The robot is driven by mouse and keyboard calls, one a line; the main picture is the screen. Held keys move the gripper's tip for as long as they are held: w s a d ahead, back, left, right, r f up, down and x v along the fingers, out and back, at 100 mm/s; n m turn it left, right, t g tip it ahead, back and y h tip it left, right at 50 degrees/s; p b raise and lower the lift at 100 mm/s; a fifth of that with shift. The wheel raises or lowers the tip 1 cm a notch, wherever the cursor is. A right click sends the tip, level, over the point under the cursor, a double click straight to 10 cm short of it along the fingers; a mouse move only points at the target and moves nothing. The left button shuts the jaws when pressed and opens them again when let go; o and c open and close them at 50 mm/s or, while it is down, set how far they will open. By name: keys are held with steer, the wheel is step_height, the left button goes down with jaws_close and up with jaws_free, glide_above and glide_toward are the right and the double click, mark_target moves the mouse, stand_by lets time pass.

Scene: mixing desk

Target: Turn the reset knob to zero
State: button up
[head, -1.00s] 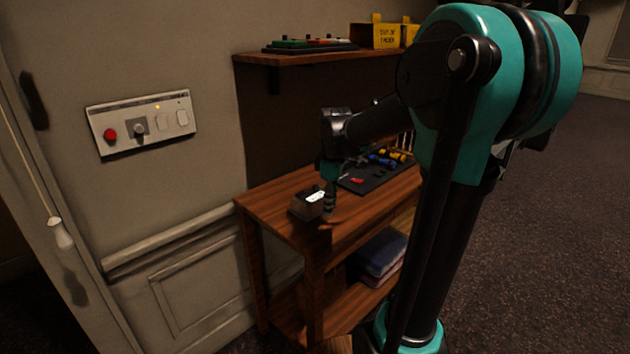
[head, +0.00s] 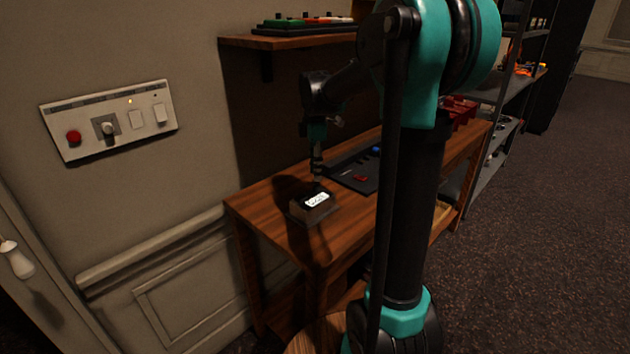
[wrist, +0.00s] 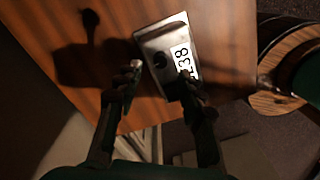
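A small box (head: 314,206) with a white number label sits on the wooden desk (head: 262,205). In the wrist view the box (wrist: 150,42) has a pale metal top, and its label (wrist: 181,62) reads as ending in 38. A small dark round part (wrist: 160,61), possibly the reset knob, is on its top. My gripper (head: 316,172) points down at the box's far side in the head view. In the wrist view my gripper (wrist: 159,80) is open, its fingertips apart on either side of the box's near part. Contact cannot be told.
A wall panel (head: 92,105) carries a red button (head: 74,137), a grey knob (head: 108,127) and two pale switches. A dark tray (head: 350,172) with small parts lies right of the box. A shelf (head: 290,41) hangs above the desk. Bare desk is left of the box.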

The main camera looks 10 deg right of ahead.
mark_target(316, 185)
steer(key=shift+s+f, duration=0.1)
steer(key=shift+f, duration=2.3)
jaws_close()
